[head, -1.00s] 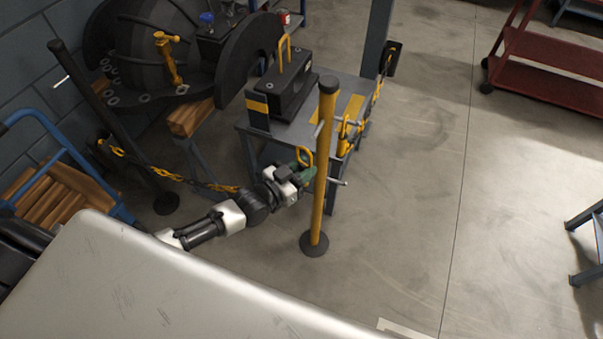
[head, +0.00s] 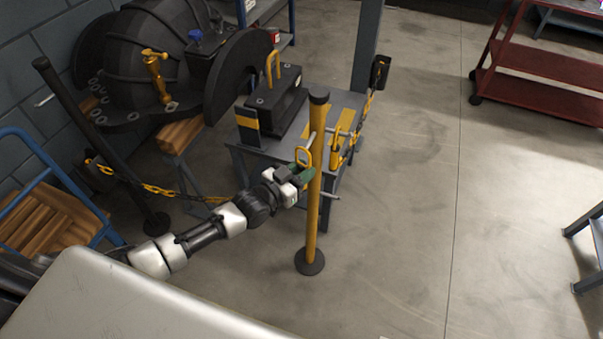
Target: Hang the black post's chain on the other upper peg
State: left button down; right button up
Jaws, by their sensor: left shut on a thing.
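The black post (head: 100,145) stands at the left. Its yellow-and-black chain (head: 155,189) sags from it towards my left arm and passes partly behind it. My left gripper (head: 304,177), with green fingers, is shut on the chain's yellow end ring (head: 303,156), right beside the yellow post (head: 314,215). The ring stands up above the fingers, close to the left upper peg (head: 311,140); I cannot tell whether it is around the peg. Another yellow chain (head: 346,136) hangs by the right upper peg (head: 341,132). A lower peg (head: 330,196) sticks out right. My right gripper is out of view.
A grey table (head: 246,157) with a black block (head: 275,102) on it stands just behind the yellow post. A large dark casing (head: 135,50) is at the back left, a blue cart (head: 60,167) at the left. Floor on the right is clear up to a red cart (head: 540,95).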

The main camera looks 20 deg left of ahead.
pick_arm(q)
jog(key=shift+r, duration=0.15)
dwell(0.3)
jog(key=w+b, duration=0.2)
jog(key=w, duration=0.1)
jog(key=shift+w+b, duration=0.35)
dwell(0.5)
jog(key=shift+f, duration=0.2)
jog(key=shift+w+f+b, duration=0.3)
jog(key=shift+w+b, duration=0.2)
jog(key=shift+b, duration=0.1)
